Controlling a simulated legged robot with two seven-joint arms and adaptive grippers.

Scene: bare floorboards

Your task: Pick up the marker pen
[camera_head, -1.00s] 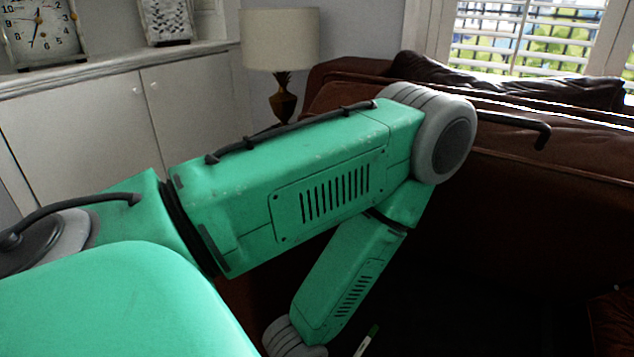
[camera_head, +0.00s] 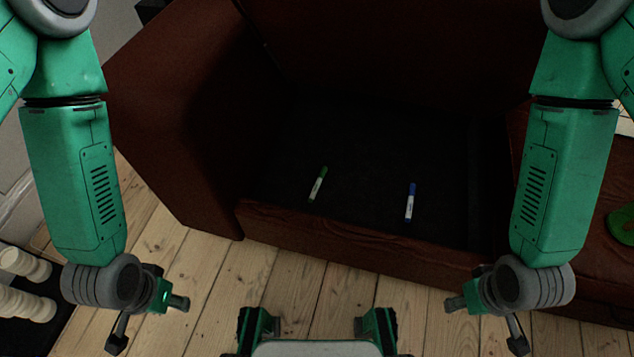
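A marker pen with a green cap (camera_head: 318,185) and a white barrel lies on the dark seat base of the brown sofa (camera_head: 350,235). A second marker pen with a blue cap (camera_head: 410,203) lies to its right on the same dark surface. My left gripper (camera_head: 148,318) is at the lower left, in front of the sofa, with its fingers spread and nothing between them. My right gripper (camera_head: 486,320) is at the lower right, also spread and empty. Both are well apart from the pens.
The sofa's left arm (camera_head: 190,140) rises left of the pens, and its front edge runs between the pens and the floor. A green object (camera_head: 622,224) is on the sofa at the right edge. Bare floorboards (camera_head: 290,290) are open in front.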

